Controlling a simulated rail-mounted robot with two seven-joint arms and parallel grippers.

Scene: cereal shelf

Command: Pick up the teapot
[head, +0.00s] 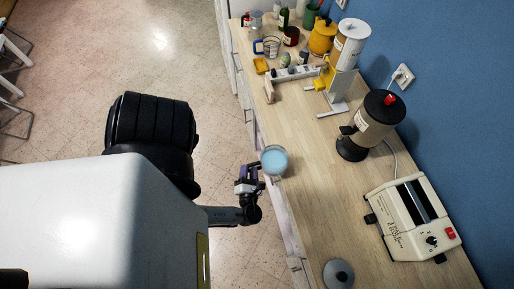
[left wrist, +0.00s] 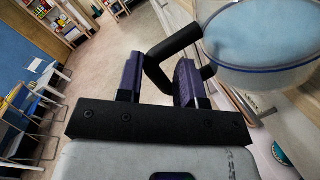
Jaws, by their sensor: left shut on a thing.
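The teapot (head: 274,160) is a round, open-topped glass pot with pale blue inside, over the front edge of the wooden counter in the head view. In the left wrist view the teapot (left wrist: 262,45) fills the upper right, with a blue band and a black handle (left wrist: 174,44). My left gripper (head: 257,178) is at the pot's lower left side. In the left wrist view its purple fingers (left wrist: 158,80) are shut on the handle. I cannot tell how high the pot is above the counter. My right gripper is not in view.
A grey lid with a black knob (head: 338,273) lies at the counter's near end. A beige toaster (head: 415,217) and a black-lidded coffee machine (head: 377,120) stand along the blue wall. Jars and cups crowd the far end. The counter (head: 320,195) between pot and toaster is clear.

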